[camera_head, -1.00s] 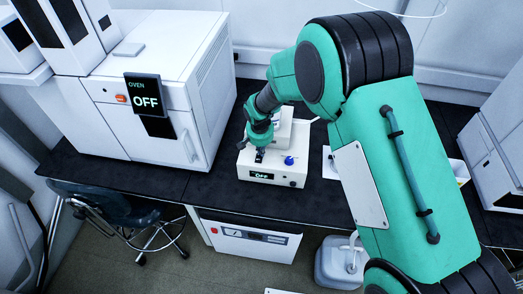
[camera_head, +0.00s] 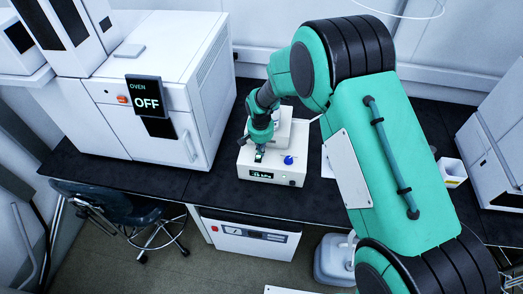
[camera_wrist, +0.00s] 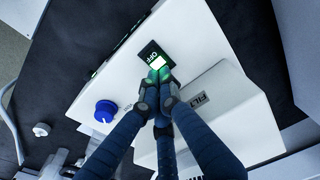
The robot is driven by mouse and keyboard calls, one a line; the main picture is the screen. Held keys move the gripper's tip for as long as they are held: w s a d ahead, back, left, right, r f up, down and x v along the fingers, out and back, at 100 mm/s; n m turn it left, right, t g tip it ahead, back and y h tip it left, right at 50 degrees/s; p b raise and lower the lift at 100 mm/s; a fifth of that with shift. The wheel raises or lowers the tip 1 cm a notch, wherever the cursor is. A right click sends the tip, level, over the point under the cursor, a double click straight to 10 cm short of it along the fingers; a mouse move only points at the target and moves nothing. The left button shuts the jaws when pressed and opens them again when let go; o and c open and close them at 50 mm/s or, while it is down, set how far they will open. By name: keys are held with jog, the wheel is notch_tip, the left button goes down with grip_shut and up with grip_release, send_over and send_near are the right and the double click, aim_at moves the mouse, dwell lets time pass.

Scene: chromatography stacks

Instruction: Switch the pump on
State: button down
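The pump (camera_head: 291,178) is a white box on the dark bench, with a blue knob (camera_head: 289,160) on top. Its front display (camera_head: 261,175) shows a small green reading that looks like a kPa value. In the wrist view a black rocker switch (camera_wrist: 149,49) on the pump's top has an OFF label and a lit part. My gripper (camera_wrist: 160,76) is shut and empty, its fingertips together at the lit end of the switch. They seem to touch it and partly cover it. In the head view my gripper (camera_head: 260,153) is over the pump's top left.
A white oven (camera_head: 150,95) with a panel (camera_head: 148,103) reading OFF stands left of the pump. A white open box (camera_head: 452,172) is on the right of the bench. In the wrist view a raised white block labelled FILT (camera_wrist: 215,90) stands beside my fingers.

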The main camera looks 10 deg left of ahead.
aim_at(260, 160)
jog(key=shift+s, duration=0.8)
jog(key=shift+r, duration=0.15)
jog(key=shift+r+p, duration=0.4)
jog(key=shift+r, duration=0.2)
notch_tip(260, 160, up, 12)
jog(key=s+p, duration=0.1)
jog(key=s, duration=0.1)
jog(key=shift+s, duration=0.25)
jog(key=shift+w+t+b, duration=0.3)
jog(key=shift+b, duration=1.2)
jog(key=shift+w+r+b, duration=0.15)
jog(key=shift+r+b, duration=0.1)
jog(key=shift+b, duration=0.65)
jog(key=shift+w+r+t, duration=0.1)
jog(key=shift+r+t, duration=0.1)
jog(key=shift+t, duration=0.1)
